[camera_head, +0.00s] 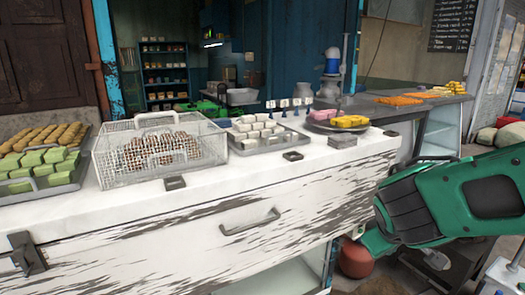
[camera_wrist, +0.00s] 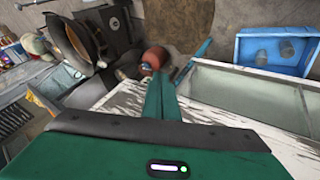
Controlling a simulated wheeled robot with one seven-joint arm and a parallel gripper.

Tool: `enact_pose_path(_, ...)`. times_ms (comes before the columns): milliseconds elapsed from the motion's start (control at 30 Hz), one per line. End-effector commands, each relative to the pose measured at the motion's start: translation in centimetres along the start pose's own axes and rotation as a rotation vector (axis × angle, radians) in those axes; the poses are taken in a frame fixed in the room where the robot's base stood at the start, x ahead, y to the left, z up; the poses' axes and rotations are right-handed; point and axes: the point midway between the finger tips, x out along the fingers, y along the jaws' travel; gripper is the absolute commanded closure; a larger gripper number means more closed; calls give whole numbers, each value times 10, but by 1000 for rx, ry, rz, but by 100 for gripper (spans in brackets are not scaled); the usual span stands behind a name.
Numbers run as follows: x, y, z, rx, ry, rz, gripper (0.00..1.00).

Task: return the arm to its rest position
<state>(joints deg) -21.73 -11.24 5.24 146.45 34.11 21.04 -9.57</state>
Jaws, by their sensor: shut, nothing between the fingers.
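My gripper (camera_wrist: 160,84) shows in the wrist view with its green fingers together and nothing between them. They point toward the floor area beside the white weathered counter. A red rounded container (camera_wrist: 155,58) appears just beyond the fingertips; I cannot tell the exact gap. In the head view my green arm (camera_head: 470,200) is at the right, in front of the counter's right end. Its lower left end lies close to the counter front, and I cannot tell if it touches.
The white counter (camera_head: 250,185) carries a wire basket (camera_head: 158,150), trays of green and brown sweets (camera_head: 40,165), a tray of white pieces (camera_head: 258,133) and a plate of yellow and pink sweets (camera_head: 337,123). A blue crate (camera_wrist: 275,48) is at right in the wrist view.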

Motion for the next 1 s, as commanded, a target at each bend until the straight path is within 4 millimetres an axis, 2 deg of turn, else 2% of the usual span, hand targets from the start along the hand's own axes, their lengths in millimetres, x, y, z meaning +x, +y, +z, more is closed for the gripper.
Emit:
enact_pose_path(33, 2, 18, 22, 85, -62, -13, 100)
enact_pose_path(200, -6, 48, 96, 341, -265, -93, 100)
enact_pose_path(400, -35, 58, 169, 618, -455, -206, 100)
enact_pose_path(500, -51, 57, 193, 719, -519, -257, 100)
enact_pose_path(700, -70, 53, 218, 822, -586, -317, 100)
enact_pose_path(1000, -72, 53, 219, 831, -591, -324, 100)
